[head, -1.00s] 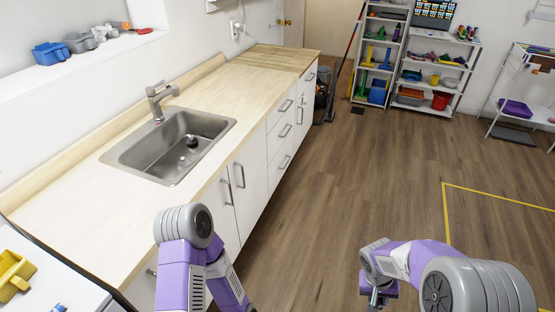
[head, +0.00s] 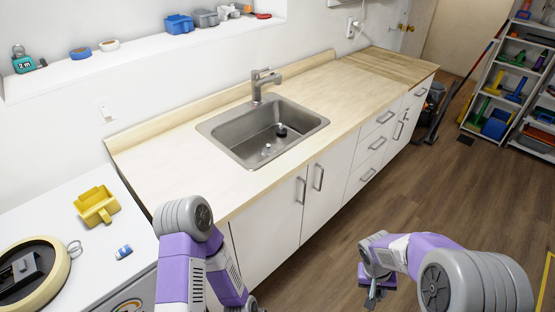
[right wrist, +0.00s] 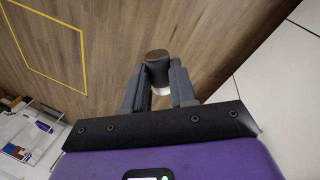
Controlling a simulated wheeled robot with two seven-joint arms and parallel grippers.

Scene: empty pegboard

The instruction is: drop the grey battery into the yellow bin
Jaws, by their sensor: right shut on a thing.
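The yellow bin (head: 97,207) stands on a white surface at the left of the head view. My right gripper (head: 372,296) is at the lower right of the head view, far from the bin and over the floor. In the right wrist view its fingers (right wrist: 158,88) are shut on a short dark grey cylinder, the grey battery (right wrist: 157,70), with a brownish end and a pale part lower down. The fingers hide part of its sides.
A small blue and white item (head: 123,252) and a round cream-rimmed device (head: 35,272) lie near the bin. A wooden counter (head: 180,170) with a sink (head: 262,130) runs across the middle. Shelves (head: 510,80) stand at the far right. The wood floor (head: 440,200) is open.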

